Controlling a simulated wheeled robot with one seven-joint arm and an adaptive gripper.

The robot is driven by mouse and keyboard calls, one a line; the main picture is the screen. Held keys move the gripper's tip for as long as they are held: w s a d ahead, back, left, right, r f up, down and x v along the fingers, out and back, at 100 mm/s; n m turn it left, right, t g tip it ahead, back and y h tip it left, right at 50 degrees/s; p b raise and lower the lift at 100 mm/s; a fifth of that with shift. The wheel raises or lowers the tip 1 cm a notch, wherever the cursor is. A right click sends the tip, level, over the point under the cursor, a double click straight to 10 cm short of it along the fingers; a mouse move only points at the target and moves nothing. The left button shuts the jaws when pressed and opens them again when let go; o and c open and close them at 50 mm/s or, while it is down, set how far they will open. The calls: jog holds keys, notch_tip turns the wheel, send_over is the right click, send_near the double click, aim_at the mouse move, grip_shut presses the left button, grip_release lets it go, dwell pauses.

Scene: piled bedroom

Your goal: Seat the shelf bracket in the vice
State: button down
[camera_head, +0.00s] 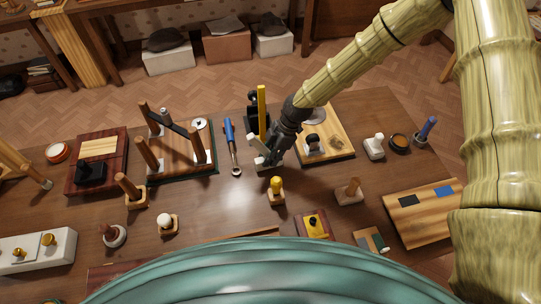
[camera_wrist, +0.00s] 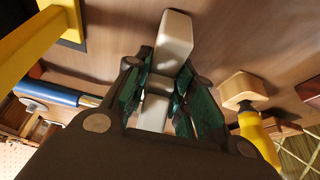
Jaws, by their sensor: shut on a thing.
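My gripper (camera_head: 268,154) is low over the middle of the table. It is shut on a pale grey-white piece (camera_head: 258,143), which I take for the shelf bracket. In the wrist view my gripper (camera_wrist: 160,100) has green finger pads on both sides of the bracket (camera_wrist: 174,38), whose blocky end sticks out past the fingertips. The pads hide part of it. I cannot tell whether it touches the table. No vice is clearly recognizable. A grey-and-black fixture (camera_head: 313,146) on a light wood board stands just right of my gripper and may be it.
A tall yellow bar (camera_head: 262,105) on a dark base stands close behind my gripper. A blue-handled tool (camera_head: 231,140) lies to the left. A yellow-topped peg (camera_head: 276,188) stands in front. A pegged wooden board (camera_head: 180,150) is further left. Several small items crowd the table.

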jog(key=c, duration=1.2)
grip_release()
jog(key=s+b+v, duration=0.1)
jog(key=b+v, duration=0.3)
jog(key=v, duration=0.6)
jog(key=shift+w+d+r, duration=0.2)
jog(key=shift+w+d, duration=0.25)
